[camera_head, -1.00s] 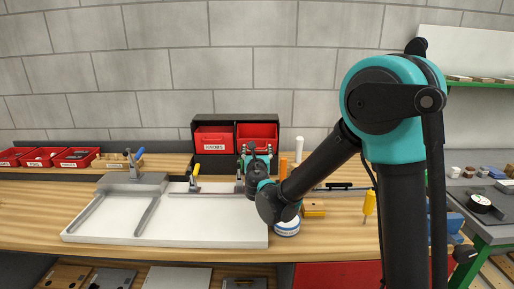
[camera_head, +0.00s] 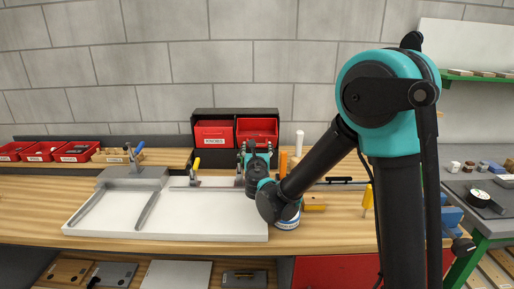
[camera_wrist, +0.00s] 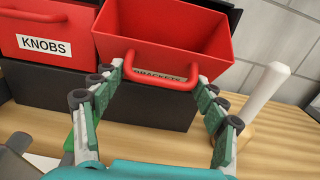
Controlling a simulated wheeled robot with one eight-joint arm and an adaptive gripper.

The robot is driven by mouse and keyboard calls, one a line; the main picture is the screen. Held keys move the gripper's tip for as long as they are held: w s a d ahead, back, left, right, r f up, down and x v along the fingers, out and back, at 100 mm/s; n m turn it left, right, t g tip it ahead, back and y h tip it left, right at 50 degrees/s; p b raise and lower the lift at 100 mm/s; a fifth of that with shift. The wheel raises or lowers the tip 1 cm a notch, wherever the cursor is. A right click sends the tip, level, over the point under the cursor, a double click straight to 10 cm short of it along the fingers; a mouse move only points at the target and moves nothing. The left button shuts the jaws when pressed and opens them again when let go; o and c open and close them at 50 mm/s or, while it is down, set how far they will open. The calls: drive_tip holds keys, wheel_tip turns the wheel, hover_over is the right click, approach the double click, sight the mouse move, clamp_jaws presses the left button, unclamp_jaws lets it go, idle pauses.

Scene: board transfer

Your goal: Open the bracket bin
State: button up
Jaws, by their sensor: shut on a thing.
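The red bracket bin (camera_head: 257,127) sits in the right bay of a black cabinet (camera_head: 280,150) at the back of the bench. In the wrist view the bracket bin (camera_wrist: 175,30) juts out of the cabinet with its open top and inner walls showing. Its red handle (camera_wrist: 160,77) crosses the front, partly over the BRACKETS label. My gripper (camera_wrist: 157,74) is shut on this handle, a finger at each end. In the head view my gripper (camera_head: 256,149) is in front of the bin and hides its lower front.
The closed red KNOBS bin (camera_head: 213,133) is just left. A white board (camera_head: 190,220) with clamps lies in front. A white cylinder (camera_wrist: 262,92) stands close on the right, with an orange one (camera_head: 283,163) nearby. Small red trays (camera_head: 78,152) are at far left.

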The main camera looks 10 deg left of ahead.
drive_tip(key=o, duration=1.7)
drive_tip(key=shift+w, duration=0.1)
wheel_tip(320, 180, up, 10)
drive_tip(key=shift+f, duration=0.1)
